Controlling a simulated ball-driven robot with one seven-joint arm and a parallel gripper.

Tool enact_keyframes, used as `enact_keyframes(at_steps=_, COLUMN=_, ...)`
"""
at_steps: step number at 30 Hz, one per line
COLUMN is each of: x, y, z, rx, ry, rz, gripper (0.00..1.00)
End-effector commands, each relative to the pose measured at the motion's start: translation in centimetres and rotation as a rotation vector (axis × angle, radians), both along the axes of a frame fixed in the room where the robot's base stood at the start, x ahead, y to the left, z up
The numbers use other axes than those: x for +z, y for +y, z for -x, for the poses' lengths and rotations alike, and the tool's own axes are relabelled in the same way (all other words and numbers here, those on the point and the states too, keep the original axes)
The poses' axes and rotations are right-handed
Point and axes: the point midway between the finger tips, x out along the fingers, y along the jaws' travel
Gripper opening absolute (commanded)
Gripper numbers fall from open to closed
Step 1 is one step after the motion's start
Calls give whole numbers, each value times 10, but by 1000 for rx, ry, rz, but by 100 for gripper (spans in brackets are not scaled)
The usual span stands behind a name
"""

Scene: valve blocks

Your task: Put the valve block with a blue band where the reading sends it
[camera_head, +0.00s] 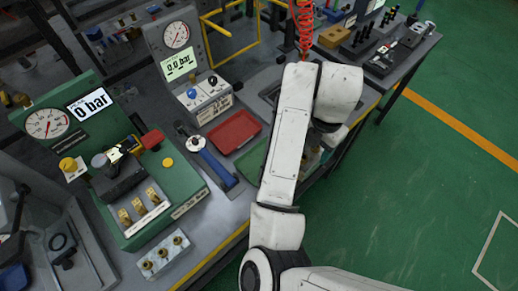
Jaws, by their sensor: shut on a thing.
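My white arm reaches across the bench, and its wrist (333,137) bends down behind the forearm. The fingers and whatever they hold are hidden. I cannot make out a valve block with a blue band. A red tray (235,131) looks empty; a green tray (250,168) is partly covered by my arm.
A blue-handled tool (214,165) lies left of the trays. Several brass pieces (138,206) sit in the green rig, and a grey block with brass fittings (163,256) stands in front. A red coiled hose (304,22) hangs at the back. Green floor (430,190) is clear at right.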

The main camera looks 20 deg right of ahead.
Motion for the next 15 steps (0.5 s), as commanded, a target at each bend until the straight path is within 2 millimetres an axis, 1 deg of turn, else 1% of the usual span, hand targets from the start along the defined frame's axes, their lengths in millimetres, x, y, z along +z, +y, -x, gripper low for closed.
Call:
enact_keyframes(at_steps=5, x=-15, y=15, z=-18, rx=5, ry=1, rz=1, gripper=0)
enact_keyframes(at_steps=15, x=-42, y=53, z=-65, rx=2, ry=-1, rz=1, gripper=0)
